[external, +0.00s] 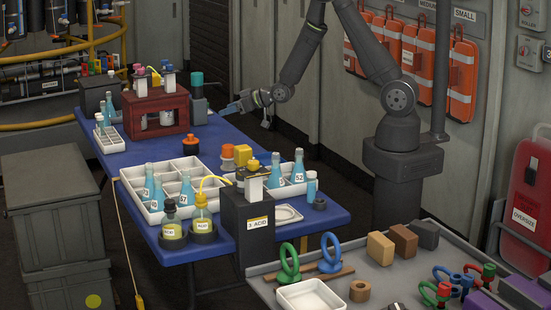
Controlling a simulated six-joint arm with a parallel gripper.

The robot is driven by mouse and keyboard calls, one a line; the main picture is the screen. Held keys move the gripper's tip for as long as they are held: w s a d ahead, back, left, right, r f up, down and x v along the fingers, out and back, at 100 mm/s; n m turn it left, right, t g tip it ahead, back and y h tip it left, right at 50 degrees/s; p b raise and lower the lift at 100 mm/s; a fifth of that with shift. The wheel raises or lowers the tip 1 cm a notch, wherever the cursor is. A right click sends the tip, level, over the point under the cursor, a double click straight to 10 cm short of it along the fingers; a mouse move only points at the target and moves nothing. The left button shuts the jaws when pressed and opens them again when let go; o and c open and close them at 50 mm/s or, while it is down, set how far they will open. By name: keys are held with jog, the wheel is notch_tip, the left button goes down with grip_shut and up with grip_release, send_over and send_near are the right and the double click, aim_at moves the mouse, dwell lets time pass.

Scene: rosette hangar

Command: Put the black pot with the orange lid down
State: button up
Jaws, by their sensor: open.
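The black pot with the orange lid (190,144) stands upright on the blue table (225,128), in the open strip between the dark red rack and the white divided tray. My gripper (232,107) is at the table's far right edge, up and to the right of the pot and apart from it. It is open, and I see nothing held in it. The fingertips are small in this view.
The dark red rack (157,107) stands behind left, beside a dark container with a teal top (197,98). The white divided tray (136,183) with blue flasks and an orange-topped jar (228,153) lie in front. Bare blue tabletop surrounds the pot.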

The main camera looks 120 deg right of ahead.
aim_at(190, 135)
notch_tip(190, 135, down, 5)
jog(key=x, duration=1.7)
jog(key=shift+w+d, duration=0.15)
jog(key=shift+w, duration=0.1)
jog(key=shift+c, duration=0.5)
grip_shut()
